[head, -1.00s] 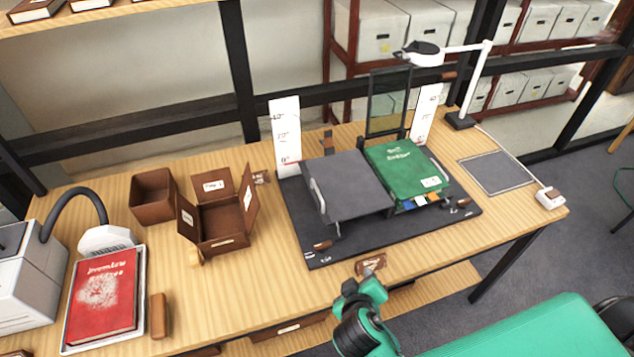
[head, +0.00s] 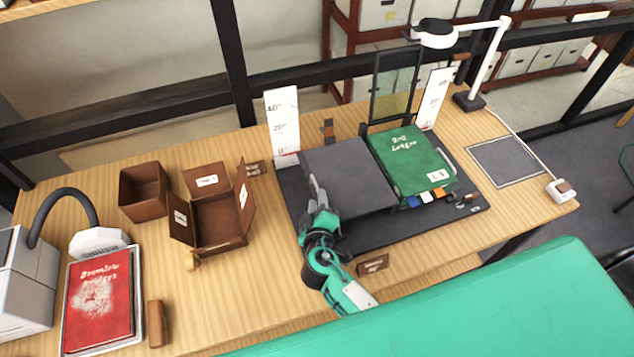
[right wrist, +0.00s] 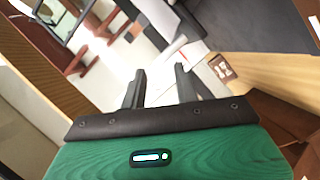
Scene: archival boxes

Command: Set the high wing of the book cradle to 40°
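The book cradle has a dark base (head: 395,236), a bare grey left wing (head: 345,178) and a right wing mostly hidden under a green ledger (head: 407,160). The left wing lies near the 0 mark of the left white scale (head: 283,118), marked up to 40°; a second scale (head: 435,97) stands at the right. My right gripper (head: 316,188) is at the left wing's front left edge, beside its handle. In the right wrist view its fingers (right wrist: 160,85) are apart, with pale surfaces behind the gap; contact is unclear. My left gripper is not in view.
A brown open box (head: 218,222), a brown bin (head: 145,190) and a red book (head: 100,300) on a tray are at the left. A lamp (head: 468,98) stands at the back right. A dark glass panel (head: 395,85) stands behind the cradle.

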